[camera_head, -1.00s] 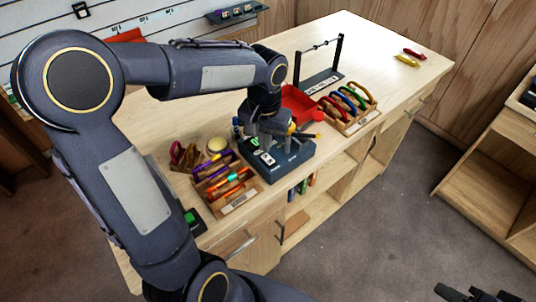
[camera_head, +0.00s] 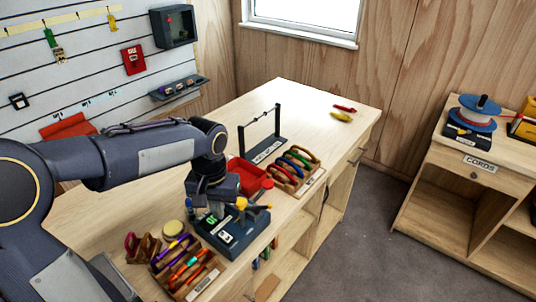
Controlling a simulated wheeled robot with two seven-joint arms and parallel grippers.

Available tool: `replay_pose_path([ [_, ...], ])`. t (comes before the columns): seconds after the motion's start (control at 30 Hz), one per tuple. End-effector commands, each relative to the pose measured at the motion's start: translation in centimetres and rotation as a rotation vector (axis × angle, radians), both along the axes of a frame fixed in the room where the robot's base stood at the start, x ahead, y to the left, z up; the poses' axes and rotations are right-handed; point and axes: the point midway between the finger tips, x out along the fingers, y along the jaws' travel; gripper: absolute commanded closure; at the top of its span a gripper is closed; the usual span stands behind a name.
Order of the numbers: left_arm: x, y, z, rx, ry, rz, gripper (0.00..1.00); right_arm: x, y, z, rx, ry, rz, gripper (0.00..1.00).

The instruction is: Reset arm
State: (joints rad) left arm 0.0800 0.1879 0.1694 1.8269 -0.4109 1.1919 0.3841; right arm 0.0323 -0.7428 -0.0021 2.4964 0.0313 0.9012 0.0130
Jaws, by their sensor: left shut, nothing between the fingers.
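My left arm (camera_head: 150,155) reaches in from the left over the wooden workbench (camera_head: 335,95). My left gripper (camera_head: 217,209) points down at the near side of the bench, just above or behind a dark box-like device (camera_head: 240,243) with a small green display. The fingers are small and partly lost against the dark device, but they look shut and empty. I cannot tell whether they touch the device. My right gripper is not in view.
A rack of purple and orange gear (camera_head: 185,262), a red tray (camera_head: 245,176), a rack of coloured carabiners (camera_head: 294,168) and a black stand (camera_head: 262,150) crowd the bench. Yellow (camera_head: 341,117) and red (camera_head: 344,108) pieces lie at the far end. A cord cabinet (camera_head: 450,185) stands right.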

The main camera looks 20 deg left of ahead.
Motion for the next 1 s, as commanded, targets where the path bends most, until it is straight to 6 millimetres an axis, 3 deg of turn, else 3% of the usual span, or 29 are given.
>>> replay_pose_path([
  [0.13,-0.7,0.0,0.4,-0.008,-0.014,0.0,1.0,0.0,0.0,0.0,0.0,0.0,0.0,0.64],
  [0.23,-2.6,0.0,1.5,-0.038,-0.057,0.001,1.0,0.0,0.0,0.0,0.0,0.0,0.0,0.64],
  [0.4,-8.5,-0.6,3.1,-0.136,-0.193,0.004,1.0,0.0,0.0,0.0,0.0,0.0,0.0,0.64],
  [0.63,-14.8,-2.8,2.8,-0.272,-0.395,0.012,1.0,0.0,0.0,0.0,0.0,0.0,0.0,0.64],
  [0.8,-16.7,-3.9,2.2,-0.326,-0.48,0.016,1.0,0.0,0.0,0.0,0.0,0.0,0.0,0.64],
  [1.0,-17.0,-4.2,2.0,-0.338,-0.497,0.016,1.0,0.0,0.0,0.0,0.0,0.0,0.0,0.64],
])
